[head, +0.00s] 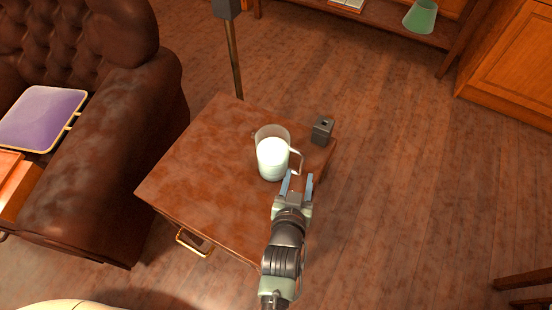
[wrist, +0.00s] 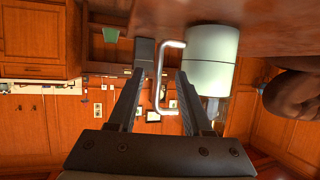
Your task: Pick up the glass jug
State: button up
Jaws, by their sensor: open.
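The glass jug (head: 271,156) stands upright on a small wooden side table (head: 195,165). It is clear at the rim, looks filled with something white, and has a handle on its right side. My gripper (head: 297,184) is open at the handle, close to the table's right edge. In the wrist view the picture is upside down; the jug (wrist: 213,62) is beside the right finger, and its handle (wrist: 160,78) lies between the open fingers of my gripper (wrist: 157,80). I cannot tell whether either finger touches the handle.
A small dark grey block (head: 322,130) stands on the table just behind the jug, to the right. A dark pole (head: 234,60) rises behind the table. Open floor (head: 420,190) lies to the right.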

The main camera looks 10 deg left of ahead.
aim_at(302, 170)
jog(key=b+x, duration=0.1)
jog(key=x, duration=0.3)
jog(key=shift+w+d+f+b, duration=0.1)
jog(key=shift+f+b, duration=0.15)
jog(key=shift+b, duration=0.1)
jog(key=shift+w+f, duration=0.15)
jog(key=shift+w, duration=0.35)
grip_shut()
dwell(0.7)
